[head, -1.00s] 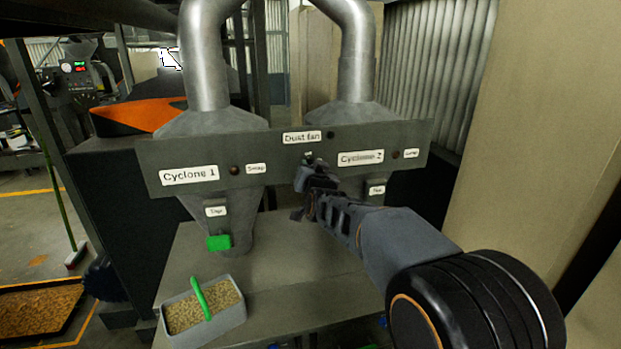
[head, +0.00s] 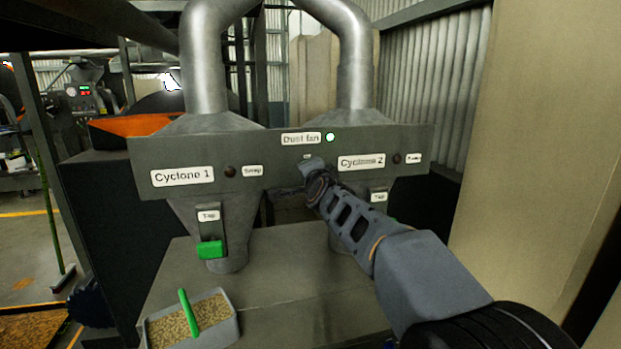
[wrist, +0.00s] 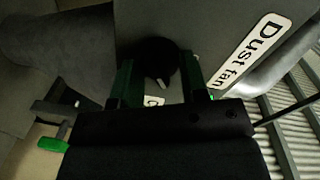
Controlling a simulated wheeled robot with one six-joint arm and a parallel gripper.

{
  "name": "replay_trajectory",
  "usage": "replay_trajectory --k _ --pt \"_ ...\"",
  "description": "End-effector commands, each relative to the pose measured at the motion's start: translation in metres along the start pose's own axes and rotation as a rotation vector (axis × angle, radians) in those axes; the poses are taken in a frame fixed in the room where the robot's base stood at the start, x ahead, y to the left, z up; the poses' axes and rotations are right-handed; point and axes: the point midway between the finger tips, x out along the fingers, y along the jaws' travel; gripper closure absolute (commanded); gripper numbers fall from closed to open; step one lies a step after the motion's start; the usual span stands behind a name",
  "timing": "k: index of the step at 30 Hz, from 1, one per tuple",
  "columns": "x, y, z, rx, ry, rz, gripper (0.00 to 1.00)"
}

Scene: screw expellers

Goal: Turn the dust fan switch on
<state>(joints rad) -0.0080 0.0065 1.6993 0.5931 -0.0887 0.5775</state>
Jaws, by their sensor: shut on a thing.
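The "Dust fan" label (head: 301,139) is on the grey panel (head: 290,180), with a small lamp (head: 330,137) beside it glowing white-green. In the wrist view the dust fan switch (wrist: 158,62) is a round black knob with a pale mark, below and left of the "Dust fan" label (wrist: 252,50). My gripper (wrist: 160,85) has one finger on each side of the knob and is shut on it. In the head view my gripper (head: 300,185) is at the panel below the label and hides most of the switch.
The panel carries "Cyclone 1" (head: 182,177) and "Cyclone 2" (head: 361,162) labels with dark swap lamps. A green tap handle (head: 210,249) hangs below Cyclone 1. A grey bin (head: 232,328) of grain with a green handle stands on the table. A beige wall (head: 530,130) rises at right.

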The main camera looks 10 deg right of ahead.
Motion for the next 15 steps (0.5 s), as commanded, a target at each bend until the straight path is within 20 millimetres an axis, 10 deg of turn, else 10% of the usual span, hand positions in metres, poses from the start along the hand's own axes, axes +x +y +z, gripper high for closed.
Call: replay_trajectory --k 15 --pt "0.0001 0.0006 -0.0003 0.093 -0.006 0.002 0.83"
